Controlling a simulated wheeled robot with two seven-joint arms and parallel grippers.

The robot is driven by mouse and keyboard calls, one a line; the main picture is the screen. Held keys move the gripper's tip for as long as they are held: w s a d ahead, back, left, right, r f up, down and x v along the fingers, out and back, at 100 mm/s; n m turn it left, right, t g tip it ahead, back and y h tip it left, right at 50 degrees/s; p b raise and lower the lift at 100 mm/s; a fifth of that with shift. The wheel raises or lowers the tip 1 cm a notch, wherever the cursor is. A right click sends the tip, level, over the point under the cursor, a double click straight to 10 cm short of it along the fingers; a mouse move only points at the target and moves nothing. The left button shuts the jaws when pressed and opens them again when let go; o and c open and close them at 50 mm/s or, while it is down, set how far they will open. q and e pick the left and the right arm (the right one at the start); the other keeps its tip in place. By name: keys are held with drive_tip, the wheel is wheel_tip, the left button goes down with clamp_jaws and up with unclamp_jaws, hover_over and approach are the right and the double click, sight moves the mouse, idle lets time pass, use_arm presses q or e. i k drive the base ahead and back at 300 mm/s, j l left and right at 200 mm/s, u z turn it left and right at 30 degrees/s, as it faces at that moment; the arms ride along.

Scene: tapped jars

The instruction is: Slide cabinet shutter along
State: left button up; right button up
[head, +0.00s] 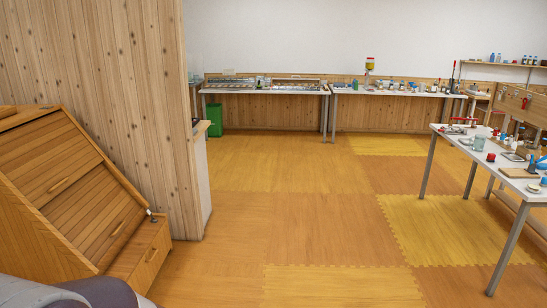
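A wooden cabinet (35,240) stands at the left edge, beside a plank wall. Its sloping front carries a slatted wooden shutter (75,185) with slim bar handles on it. Below the slope is a lower front with a small handle (152,255). A small dark fitting (152,215) sits at the slope's lower right corner. I cannot tell how far the shutter is open. The cabinet's left part is cut off by the frame. Neither of my grippers is in view.
The plank wall (100,90) rises behind the cabinet. A table with jars and tools (465,150) stands at the right. Long benches (265,88) line the back wall, with a green bin (214,120) beside them. The floor (300,220) in the middle is clear.

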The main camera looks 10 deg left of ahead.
sight(93, 211)
drive_tip(key=i+u, duration=0.1)
drive_tip(key=i, duration=0.75)
drive_tip(key=i+l+u, duration=0.1)
drive_tip(key=i, duration=0.75)
drive_tip(key=i+l+u, duration=0.1)
drive_tip(key=i, duration=0.75)
drive_tip(key=i+j+u, duration=0.15)
drive_tip(key=i+u, duration=0.2)
drive_tip(key=i, duration=0.15)
drive_tip(key=i+u, duration=0.35)
drive_tip(key=i, duration=0.15)
drive_tip(key=i+u, duration=0.35)
drive_tip(key=i, duration=0.15)
drive_tip(key=i+j, duration=0.25)
drive_tip(key=i+j+z, duration=0.15)
drive_tip(key=i+j, duration=0.15)
drive_tip(key=j, duration=0.15)
drive_tip(key=i+j, duration=0.25)
drive_tip(key=j, duration=0.15)
drive_tip(key=i+j+z, duration=0.15)
drive_tip(key=j, duration=0.25)
drive_tip(key=i, duration=0.1)
